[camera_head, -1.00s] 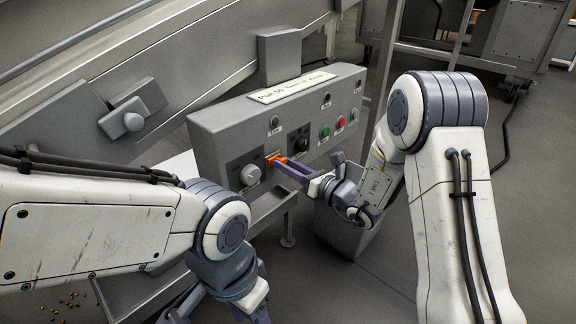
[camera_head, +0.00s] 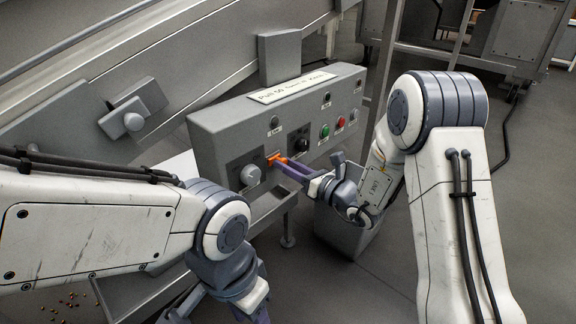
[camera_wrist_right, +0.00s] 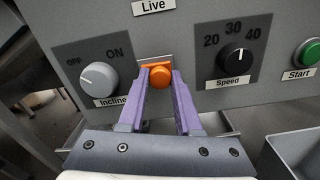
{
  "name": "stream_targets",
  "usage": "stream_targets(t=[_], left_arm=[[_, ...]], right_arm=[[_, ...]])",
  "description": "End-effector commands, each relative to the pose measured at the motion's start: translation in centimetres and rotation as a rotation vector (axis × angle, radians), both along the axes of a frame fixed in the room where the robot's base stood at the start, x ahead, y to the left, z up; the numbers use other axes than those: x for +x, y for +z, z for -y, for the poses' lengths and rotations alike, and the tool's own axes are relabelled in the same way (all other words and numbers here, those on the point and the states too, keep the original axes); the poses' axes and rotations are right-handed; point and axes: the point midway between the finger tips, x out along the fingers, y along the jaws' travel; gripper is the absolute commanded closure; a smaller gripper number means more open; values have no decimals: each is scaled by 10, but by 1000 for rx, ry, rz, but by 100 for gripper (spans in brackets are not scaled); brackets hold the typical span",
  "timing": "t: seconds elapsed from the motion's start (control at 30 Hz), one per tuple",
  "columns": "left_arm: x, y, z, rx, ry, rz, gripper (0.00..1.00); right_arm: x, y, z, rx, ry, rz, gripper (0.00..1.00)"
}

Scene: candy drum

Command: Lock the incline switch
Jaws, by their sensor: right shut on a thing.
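The incline switch (camera_head: 250,174) is a round grey knob on the left of the grey control panel (camera_head: 222,124). It also shows in the right wrist view (camera_wrist_right: 98,77), with OFF and ON above it and an "Incline" label below. My right gripper (camera_head: 279,161) is shut on an orange piece (camera_wrist_right: 160,77) with a round front, at the panel face between the incline switch and the speed knob. The purple fingers are on either side of it. My left gripper (camera_head: 250,309) is low at the bottom edge, mostly hidden by its own wrist; its jaws are unclear.
The black speed knob (camera_wrist_right: 237,56) is just right of the orange piece, and the green start button (camera_head: 325,131) and red button (camera_head: 340,122) are farther right. A grey bin (camera_head: 345,235) stands below the panel. Small candies (camera_head: 68,301) lie at lower left.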

Motion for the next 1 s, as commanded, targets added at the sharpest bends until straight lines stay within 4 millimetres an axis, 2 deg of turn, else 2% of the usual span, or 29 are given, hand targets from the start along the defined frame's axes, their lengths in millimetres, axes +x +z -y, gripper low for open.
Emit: stream_targets(t=[0.27, 0.5, 0.77, 0.8, 0.87, 1.0], left_arm=[[0, 0, 0, 0, 0, 0, 50], [0, -5, 0, 0, 0, 0, 50], [0, -4, 0, 0, 0, 0, 50], [0, -4, 0, 0, 0, 0, 50], [0, -4, 0, 0, 0, 0, 50], [0, -4, 0, 0, 0, 0, 50]], right_arm=[[-1, 0, 0, 1, -1, -1, 100], [-20, -1, -20, 2, 2, -1, 100], [-22, 0, -23, 1, 4, -1, 100], [-23, 0, -23, 1, 5, 0, 60], [-23, 0, -23, 0, 6, -1, 37], [-22, 0, -23, 0, 5, 0, 36]])
